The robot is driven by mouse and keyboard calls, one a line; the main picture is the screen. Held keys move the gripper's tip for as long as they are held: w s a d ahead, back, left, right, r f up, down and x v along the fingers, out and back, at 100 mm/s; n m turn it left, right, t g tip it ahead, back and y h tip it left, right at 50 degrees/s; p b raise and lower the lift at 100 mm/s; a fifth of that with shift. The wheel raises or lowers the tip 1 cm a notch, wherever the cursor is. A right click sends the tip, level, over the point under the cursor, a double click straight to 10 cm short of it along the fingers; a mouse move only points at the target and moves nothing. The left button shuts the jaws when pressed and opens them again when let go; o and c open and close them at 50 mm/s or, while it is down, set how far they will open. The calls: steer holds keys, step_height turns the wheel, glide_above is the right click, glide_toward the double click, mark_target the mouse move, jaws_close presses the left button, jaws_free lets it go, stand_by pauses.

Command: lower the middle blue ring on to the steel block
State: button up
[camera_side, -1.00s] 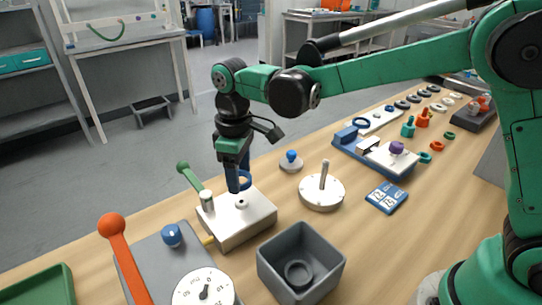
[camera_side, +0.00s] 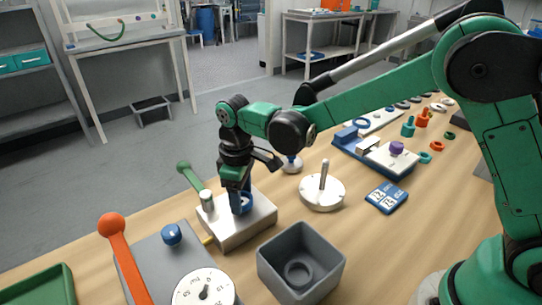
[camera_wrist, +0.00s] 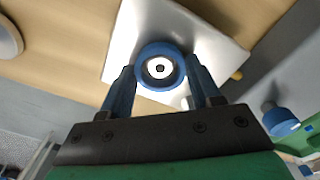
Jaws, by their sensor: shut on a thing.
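My gripper (camera_side: 240,207) is shut on a blue ring (camera_side: 247,202), low at the steel block (camera_side: 233,233). The block is pale, with a green-handled lever at its left. In the wrist view the blue ring (camera_wrist: 143,79) sits between the two blue fingertips. A round white fitting (camera_wrist: 160,67) with a dark centre shows through the ring's hole, roughly centred, and the pale top of the block (camera_wrist: 213,46) lies behind. I cannot tell whether the ring touches the block. In the side view the fingers partly hide the ring.
A grey open box (camera_side: 300,250) with a dark ring inside stands front right of the block. A white disc with a peg (camera_side: 322,190) is to the right. An orange lever (camera_side: 112,224) and a dial (camera_side: 203,290) are front left.

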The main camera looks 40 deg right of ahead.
steer(key=o, duration=1.3)
steer(key=shift+r, duration=2.8)
